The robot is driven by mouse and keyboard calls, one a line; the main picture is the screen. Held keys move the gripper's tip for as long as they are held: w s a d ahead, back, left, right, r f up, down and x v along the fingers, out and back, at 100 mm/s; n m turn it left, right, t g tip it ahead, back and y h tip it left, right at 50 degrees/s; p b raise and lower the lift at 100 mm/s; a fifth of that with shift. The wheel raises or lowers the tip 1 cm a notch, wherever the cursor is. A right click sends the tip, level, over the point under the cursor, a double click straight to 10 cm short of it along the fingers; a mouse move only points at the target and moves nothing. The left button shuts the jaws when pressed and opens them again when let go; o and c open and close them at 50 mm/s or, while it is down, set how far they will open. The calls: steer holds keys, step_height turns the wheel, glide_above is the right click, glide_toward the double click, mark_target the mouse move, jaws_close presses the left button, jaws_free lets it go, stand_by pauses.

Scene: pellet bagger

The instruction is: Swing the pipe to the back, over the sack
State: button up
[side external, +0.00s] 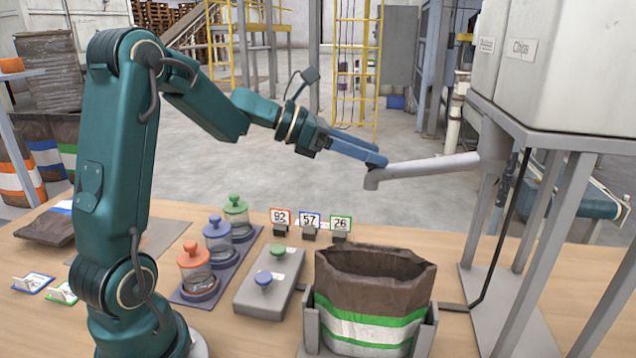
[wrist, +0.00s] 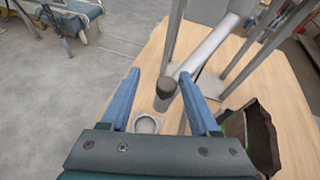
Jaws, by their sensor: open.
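The grey pipe (side external: 425,166) reaches left from under the hopper, and its end bends down, above and behind the sack in the side view. The brown sack (side external: 370,285), with green and white bands, stands open-mouthed in a grey holder on the table. My gripper (side external: 380,161) has blue fingers and is open at the pipe's bent end. In the wrist view the pipe (wrist: 205,48) comes in from the upper right, with its dark end between my open fingers (wrist: 160,74). I cannot tell whether they touch it. The sack (wrist: 250,135) is partly cut off at lower right.
Grey legs (side external: 545,210) hold up the white hopper (side external: 560,60) at right. A button box (side external: 270,285), several lidded jars (side external: 196,268) and number cards (side external: 310,220) stand left of the sack. A round grey ring (wrist: 147,123) lies below the fingers in the wrist view.

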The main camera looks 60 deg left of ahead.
steer(key=s+a+r+m+g+h, duration=0.1)
steer(key=s+a+r, duration=0.1)
steer(key=a, duration=0.2)
steer(key=s+d+r+m+g, duration=0.1)
steer(key=s+d+m+g, duration=0.1)
steer(key=s+d+m, duration=0.55)
steer(key=s+d+r+m+g, duration=0.1)
steer(key=s+d+m+g, duration=0.2)
steer(key=d, duration=0.7)
steer(key=s+a+f+m+y, duration=0.3)
steer(key=s+f+m+y, duration=0.4)
steer(key=m, duration=0.9)
steer(key=shift+s+a+f+m, duration=0.15)
steer(key=shift+s+f+m, duration=0.2)
steer(key=shift+s+f, duration=1.4)
steer(key=shift+s+r, duration=0.3)
steer(key=shift+r, duration=0.05)
